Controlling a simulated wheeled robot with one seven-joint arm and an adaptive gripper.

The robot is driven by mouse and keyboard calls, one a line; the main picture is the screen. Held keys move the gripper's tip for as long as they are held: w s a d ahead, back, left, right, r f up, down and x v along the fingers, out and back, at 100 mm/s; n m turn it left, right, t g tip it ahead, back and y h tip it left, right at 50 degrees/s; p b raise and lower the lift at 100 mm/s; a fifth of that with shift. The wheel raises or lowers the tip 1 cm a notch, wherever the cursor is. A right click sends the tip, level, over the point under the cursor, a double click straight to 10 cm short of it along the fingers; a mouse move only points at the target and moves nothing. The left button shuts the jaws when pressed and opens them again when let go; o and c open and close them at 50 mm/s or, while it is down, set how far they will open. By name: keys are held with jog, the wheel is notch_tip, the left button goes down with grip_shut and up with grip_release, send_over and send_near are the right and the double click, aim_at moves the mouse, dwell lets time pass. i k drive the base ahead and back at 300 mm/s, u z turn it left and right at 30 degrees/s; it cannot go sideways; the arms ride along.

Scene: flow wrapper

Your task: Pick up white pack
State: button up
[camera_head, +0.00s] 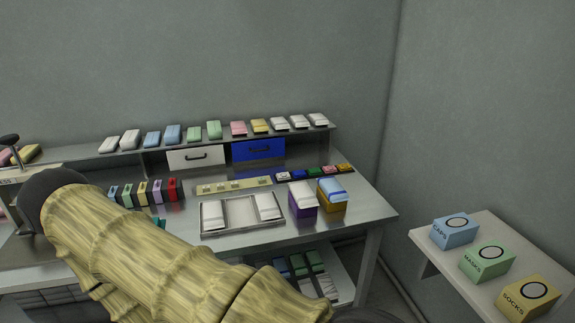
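Several white packs are in view. Two lie in the metal tray on the bench: a left white pack (213,216) and a right white pack (267,206). The metal tray's (240,231) middle section looks empty. Another white pack (301,192) sits on top of a purple box (303,211). More white packs stand on the upper shelf, at its left end (130,139) and right end (318,120). My arm crosses the lower left of the view and hides part of the bench. My gripper is not seen.
A yellow box (333,208) topped by a blue pack (331,186) stands beside the purple box. White (195,159) and blue drawers (258,149) sit under the shelf. The right side table (440,265) carries cartons marked caps, masks and socks. The bench's right corner (371,208) is clear.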

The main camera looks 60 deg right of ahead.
aim_at(304, 196)
jog(key=u, duration=0.05)
jog(key=i, duration=0.9)
jog(key=z, duration=1.8)
